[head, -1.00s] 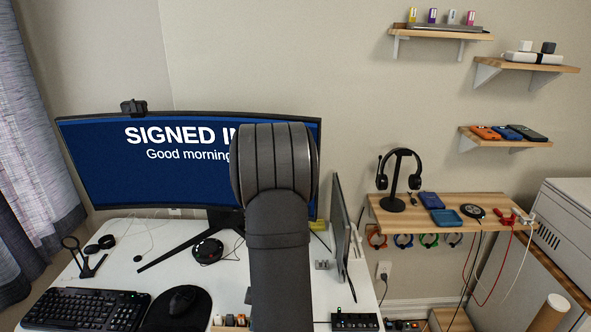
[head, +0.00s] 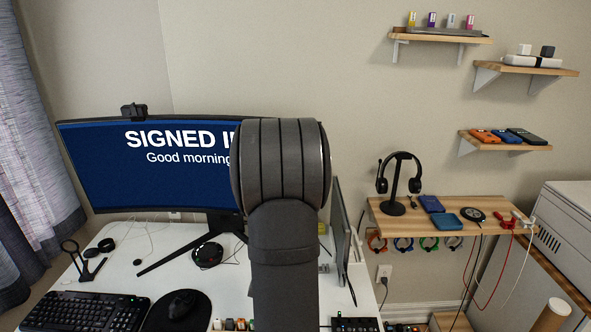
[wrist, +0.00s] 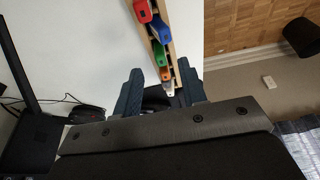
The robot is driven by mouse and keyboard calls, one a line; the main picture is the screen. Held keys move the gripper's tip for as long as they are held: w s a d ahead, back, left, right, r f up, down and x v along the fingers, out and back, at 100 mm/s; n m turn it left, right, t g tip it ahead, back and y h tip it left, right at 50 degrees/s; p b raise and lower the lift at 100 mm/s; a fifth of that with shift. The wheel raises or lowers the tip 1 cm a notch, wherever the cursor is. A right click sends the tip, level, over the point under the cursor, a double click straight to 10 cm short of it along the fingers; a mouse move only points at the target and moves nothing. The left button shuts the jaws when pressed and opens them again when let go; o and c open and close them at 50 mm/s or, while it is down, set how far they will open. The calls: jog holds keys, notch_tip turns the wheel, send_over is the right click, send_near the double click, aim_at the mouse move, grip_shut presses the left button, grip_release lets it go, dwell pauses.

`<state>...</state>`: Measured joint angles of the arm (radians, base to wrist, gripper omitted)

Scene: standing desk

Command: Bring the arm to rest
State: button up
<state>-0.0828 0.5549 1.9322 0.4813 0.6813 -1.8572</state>
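My arm rises in the middle of the head view, in front of the monitor's right side, and my gripper is not visible there. In the wrist view my gripper (wrist: 160,67) shows two dark blue-grey fingers spread apart, so it is open. No object is clearly held between them. Behind the gap is a wooden rack (wrist: 168,42) with red, blue, green and orange pieces. Dark shapes between the finger bases are hard to make out.
The monitor (head: 150,180) stands on the white desk (head: 125,262), with a keyboard (head: 85,311) and mouse (head: 183,303) in front. A wooden shelf (head: 400,223) with a headset stand (head: 397,182) is at right. The wall above the monitor is clear.

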jog(key=v, duration=1.3)
jog(key=x, duration=1.8)
jog(key=shift+f, duration=0.1)
notch_tip(320, 180, up, 7)
jog(key=shift+r, duration=0.1)
jog(key=shift+s+d+m, duration=0.1)
jog(key=shift+d+m, duration=0.1)
jog(key=shift+m, duration=0.1)
jog(key=m, duration=0.1)
jog(key=d+m, duration=0.1)
jog(key=d+r+m+t+h, duration=0.1)
jog(key=shift+s+d+m, duration=0.1)
jog(key=shift+s+m, duration=0.15)
jog(key=shift+m, duration=0.15)
jog(key=shift+s+d+r+m+h, duration=0.2)
jog(key=shift+d+m, duration=0.35)
jog(key=shift+m, duration=0.4)
jog(key=shift+s+d+r+m+h, duration=0.1)
jog(key=shift+d+r+m+h, duration=0.3)
jog(key=shift+m, duration=0.5)
jog(key=shift+s+d+r+m+h, duration=0.1)
jog(key=shift+d+m+h, duration=0.1)
jog(key=shift+d+m, duration=0.6)
jog(key=shift+a, duration=0.15)
